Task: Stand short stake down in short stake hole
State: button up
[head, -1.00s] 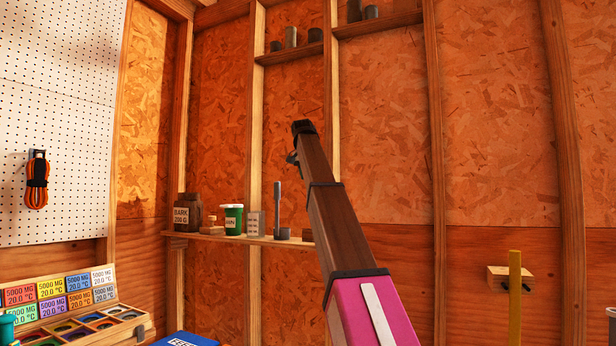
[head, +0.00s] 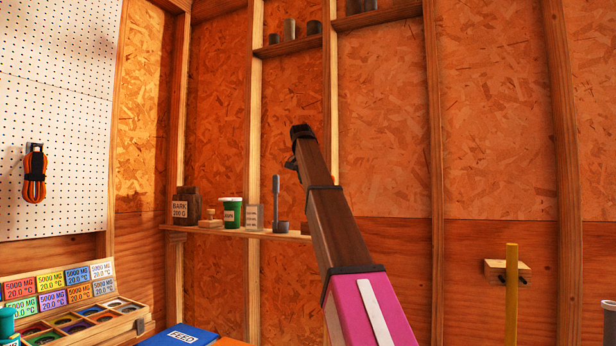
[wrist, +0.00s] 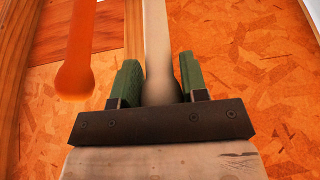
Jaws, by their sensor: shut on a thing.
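My gripper (wrist: 160,85) has green jaw pads, which are shut on a pale, slim stick (wrist: 157,35) with a darker, rounded grey end between them. This stick appears to be the short stake. Its far end runs out of the top of the wrist view. In the head view my arm reaches up and away, and the jaws and held stick cannot be made out there. I cannot identify the short stake hole in either view.
A smooth orange rod shape (wrist: 77,50) with a rounded end is left of the held stick. A shelf (head: 240,233) carries jars, a green cup and a grey stick-like tool. A yellow post (head: 512,295) stands right, near a small wooden block (head: 508,271). A blue FEED box (head: 182,336) lies low.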

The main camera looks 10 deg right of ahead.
jog(key=shift+f, duration=4.1)
jog(key=o, duration=1)
